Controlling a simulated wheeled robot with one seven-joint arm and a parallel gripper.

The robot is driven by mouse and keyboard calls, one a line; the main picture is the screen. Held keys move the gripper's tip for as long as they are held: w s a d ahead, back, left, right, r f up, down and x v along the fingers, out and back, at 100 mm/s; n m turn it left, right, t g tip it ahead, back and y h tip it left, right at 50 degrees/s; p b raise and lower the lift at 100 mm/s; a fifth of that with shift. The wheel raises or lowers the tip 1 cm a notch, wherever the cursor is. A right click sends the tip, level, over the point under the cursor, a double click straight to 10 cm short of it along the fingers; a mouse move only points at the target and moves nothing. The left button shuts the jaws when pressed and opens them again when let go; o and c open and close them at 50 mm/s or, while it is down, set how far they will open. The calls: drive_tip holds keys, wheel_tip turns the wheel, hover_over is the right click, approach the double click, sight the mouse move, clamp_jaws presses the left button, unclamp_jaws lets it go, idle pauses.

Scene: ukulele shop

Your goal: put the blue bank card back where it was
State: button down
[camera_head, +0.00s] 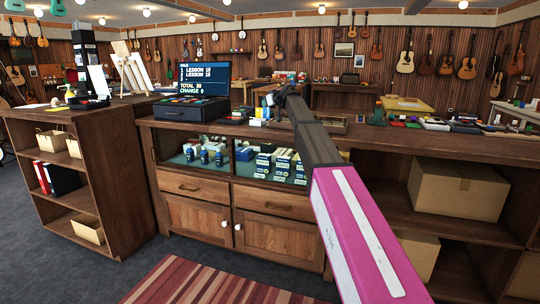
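I cannot make out a blue bank card for certain in this view. My arm reaches from the lower right up to the wooden counter (340,139), and my gripper (272,98) is at its far end, dark and small. It is over or just beyond a group of small coloured flat items (258,121) on the counter. Its fingers are too small to show whether they are open or shut, or whether they hold anything.
A till with a lit screen (205,78) stands left of my gripper. A wooden tray (331,124) lies right of it. Many small boxes and coloured items (435,124) crowd the counter's right part. Glass-fronted shelves (217,160) are below. A striped rug (205,285) covers the floor in front.

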drive_tip(key=s+d+f+m+t+h, duration=0.1)
drive_tip(key=s+d+f+m+h, duration=0.2)
drive_tip(key=s+d, duration=0.7)
drive_tip(key=s+d+f+m+t+h, duration=0.2)
drive_tip(key=s+d+f+m+h, duration=0.2)
drive_tip(key=s+d, duration=0.6)
drive_tip(key=s+m+h, duration=0.1)
drive_tip(key=s+h, duration=0.1)
drive_tip(key=s, duration=0.3)
drive_tip(key=shift+d+f+t, duration=0.3)
drive_tip(key=shift+d, duration=0.1)
